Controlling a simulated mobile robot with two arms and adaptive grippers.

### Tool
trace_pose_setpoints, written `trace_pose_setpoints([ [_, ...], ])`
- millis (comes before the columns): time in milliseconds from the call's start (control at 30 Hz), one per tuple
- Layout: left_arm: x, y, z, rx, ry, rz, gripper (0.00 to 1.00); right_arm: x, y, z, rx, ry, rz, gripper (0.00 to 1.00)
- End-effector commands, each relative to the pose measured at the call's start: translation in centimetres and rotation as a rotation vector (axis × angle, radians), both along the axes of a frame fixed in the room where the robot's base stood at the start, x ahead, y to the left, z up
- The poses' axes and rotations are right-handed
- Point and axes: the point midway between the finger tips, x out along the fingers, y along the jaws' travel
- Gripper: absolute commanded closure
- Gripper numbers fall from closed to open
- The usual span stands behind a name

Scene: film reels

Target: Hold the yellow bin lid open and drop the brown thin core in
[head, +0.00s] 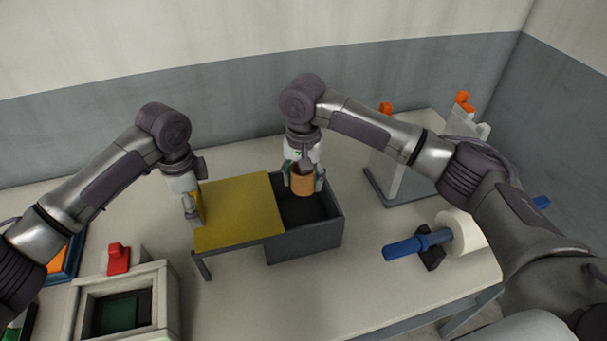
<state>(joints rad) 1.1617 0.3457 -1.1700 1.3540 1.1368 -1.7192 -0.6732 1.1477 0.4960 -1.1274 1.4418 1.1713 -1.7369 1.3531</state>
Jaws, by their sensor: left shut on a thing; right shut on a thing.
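The yellow lid (240,212) lies flat and is shifted to the left of the dark grey bin (305,245), so the bin's right part is open. My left gripper (194,212) is shut on the lid at its left edge. My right gripper (303,187) is shut on the brown thin core (303,183), upright over the open part of the bin. The core's lower end is close to the rim level; I cannot tell its exact height. The bin's dark inside shows around it, and the part under the lid is hidden.
A grey box with a red knob (118,258) stands at the front left. A blue spindle (404,248) with a white roll (461,233) lies at the right. A grey stand with orange tips (463,98) is at the back right. Bare table lies before the bin.

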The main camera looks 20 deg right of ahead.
Motion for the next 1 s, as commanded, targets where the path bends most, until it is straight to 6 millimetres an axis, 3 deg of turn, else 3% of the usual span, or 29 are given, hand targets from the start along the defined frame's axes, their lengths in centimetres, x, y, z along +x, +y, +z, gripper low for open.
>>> trace_pose_setpoints([
  [500,0.2,0.1,0.3,0.000,-0.008,0.003,0.59,0.0,0.0,-5.1,0.001,0.002,0.000,0.70],
  [833,0.2,0.1,0.3,0.000,-0.008,0.003,0.59,0.0,0.0,-5.6,0.000,-0.001,0.000,0.70],
  [867,0.2,0.1,0.3,0.000,-0.008,0.003,0.59,0.0,0.0,-5.6,0.000,-0.001,0.000,0.38],
  [1000,0.2,0.1,0.3,0.000,-0.008,0.003,0.59,0.0,0.0,-5.6,0.000,-0.001,0.000,0.15],
])
